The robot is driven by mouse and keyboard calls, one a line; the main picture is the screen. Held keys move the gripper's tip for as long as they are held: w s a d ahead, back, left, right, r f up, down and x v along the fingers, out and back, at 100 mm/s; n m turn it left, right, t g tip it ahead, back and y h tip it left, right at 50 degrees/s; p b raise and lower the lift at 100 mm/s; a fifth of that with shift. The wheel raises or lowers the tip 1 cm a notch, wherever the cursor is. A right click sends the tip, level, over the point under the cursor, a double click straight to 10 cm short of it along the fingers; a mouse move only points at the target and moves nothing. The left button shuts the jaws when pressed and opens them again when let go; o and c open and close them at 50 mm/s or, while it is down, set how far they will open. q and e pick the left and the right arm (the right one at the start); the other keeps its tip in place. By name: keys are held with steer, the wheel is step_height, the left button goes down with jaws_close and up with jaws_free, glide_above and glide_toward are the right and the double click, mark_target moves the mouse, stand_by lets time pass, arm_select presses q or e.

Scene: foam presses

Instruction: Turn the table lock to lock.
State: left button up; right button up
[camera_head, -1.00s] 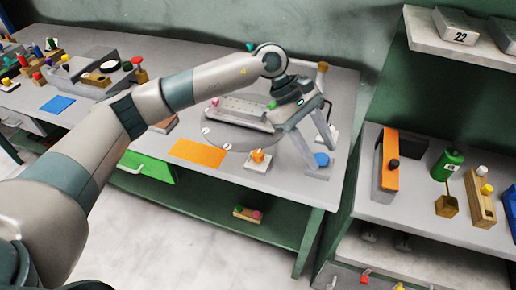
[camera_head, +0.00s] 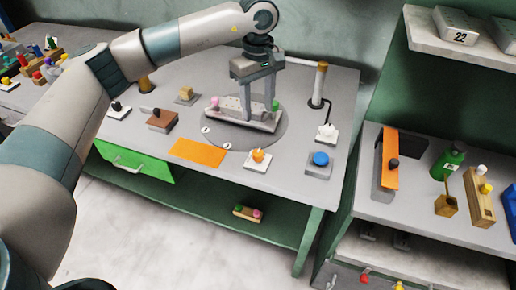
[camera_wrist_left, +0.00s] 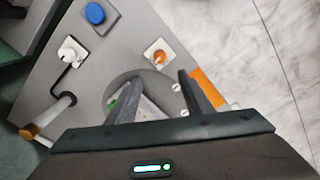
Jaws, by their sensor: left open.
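My left gripper (camera_head: 257,108) points down over the grey round table (camera_head: 278,138), open and empty. Its two fingers straddle part of the grey fixture (camera_head: 228,118) on the disc, which has a pink knob at its left end and a green one at its right. An orange knob on a white plate (camera_head: 258,158) sits in front of the disc. A white knob on a white plate (camera_head: 327,133) is to the right. No label shows which knob is the table lock. In the left wrist view the open fingers (camera_wrist_left: 160,76) point toward the orange knob (camera_wrist_left: 159,57), apart from it.
A blue button (camera_head: 320,159) stands at the front right. An upright cylinder (camera_head: 319,84) with a cable is behind it. An orange sheet (camera_head: 198,152), a brown block (camera_head: 161,120) and a black knob (camera_head: 117,108) lie to the left. A shelf (camera_head: 420,218) stands to the right.

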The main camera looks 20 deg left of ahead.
mark_target(258, 152)
arm_select(q)
step_height(258, 152, down, 15)
steer(key=p, duration=0.6)
steer(key=shift+f, duration=0.95)
steer(key=c, duration=1.1)
